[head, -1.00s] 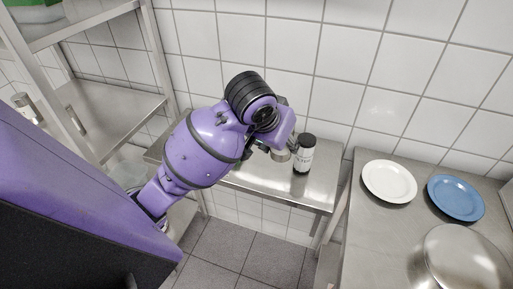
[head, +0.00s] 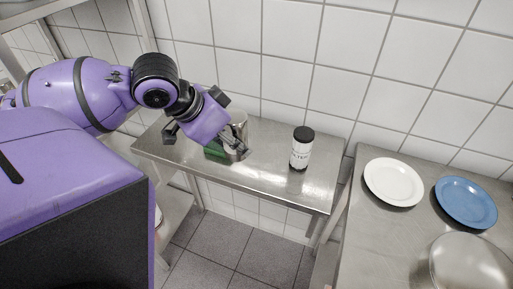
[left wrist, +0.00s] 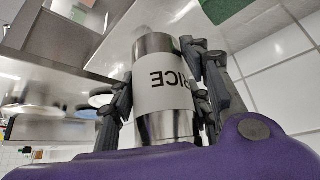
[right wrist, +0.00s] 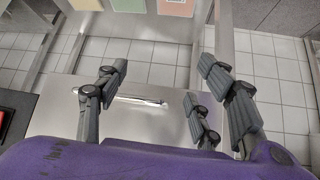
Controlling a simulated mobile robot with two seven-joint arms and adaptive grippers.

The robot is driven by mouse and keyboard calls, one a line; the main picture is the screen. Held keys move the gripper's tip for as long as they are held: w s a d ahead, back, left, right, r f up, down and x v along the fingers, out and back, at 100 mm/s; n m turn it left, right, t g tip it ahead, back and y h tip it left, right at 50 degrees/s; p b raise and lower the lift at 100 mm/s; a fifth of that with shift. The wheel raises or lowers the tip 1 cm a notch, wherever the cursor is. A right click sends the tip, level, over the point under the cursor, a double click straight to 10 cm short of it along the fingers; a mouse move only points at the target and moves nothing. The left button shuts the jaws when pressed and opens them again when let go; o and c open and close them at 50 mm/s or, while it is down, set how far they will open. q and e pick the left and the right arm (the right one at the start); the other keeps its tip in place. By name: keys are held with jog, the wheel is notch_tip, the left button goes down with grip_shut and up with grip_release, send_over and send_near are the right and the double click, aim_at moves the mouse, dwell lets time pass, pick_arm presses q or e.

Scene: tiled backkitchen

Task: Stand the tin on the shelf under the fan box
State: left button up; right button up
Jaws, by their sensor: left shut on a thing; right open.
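A silver tin with a white RICE label (left wrist: 165,88) is between the fingers of my left gripper (left wrist: 160,100), which is shut on it. The lettering is upside down in the left wrist view. In the head view the tin (head: 239,119) is partly hidden by my left gripper (head: 205,135), over the left part of the steel table. I cannot tell whether it touches the table. My right gripper (right wrist: 160,95) is open and empty in the right wrist view. I cannot make out a fan box or its shelf for sure.
A green object (head: 214,149) lies beside my left gripper. A white plate (head: 393,181), a blue plate (head: 466,202) and a metal dome (head: 470,265) are on the right counter. A metal rack (head: 40,8) is at upper left.

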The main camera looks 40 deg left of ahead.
pick_arm(q)
jog(key=w+f+b, duration=0.1)
jog(key=w+f, duration=0.1)
jog(key=w+f+b, duration=0.1)
jog(key=w+f, duration=0.1)
jog(key=w, duration=0.1)
jog(key=w+f+b, duration=0.1)
jog(key=w+f, duration=0.2)
jog(key=shift+w+d, duration=0.15)
jog(key=shift+w+f+b, duration=0.3)
notch_tip(320, 180, down, 3)
jog(key=shift+w+f+b, duration=0.1)
jog(key=shift+b, duration=0.2)
pick_arm(e)
jog(key=f, duration=0.1)
jog(key=s+f, duration=0.1)
jog(key=f, duration=0.1)
jog(key=d+f, duration=0.1)
jog(key=shift+s+f, duration=0.2)
jog(key=shift+f, duration=0.1)
pick_arm(q)
jog(key=shift+f, duration=0.1)
jog(key=o, duration=1.5)
jog(key=shift+c, duration=0.2)
pick_arm(e)
jog(key=shift+s, duration=0.1)
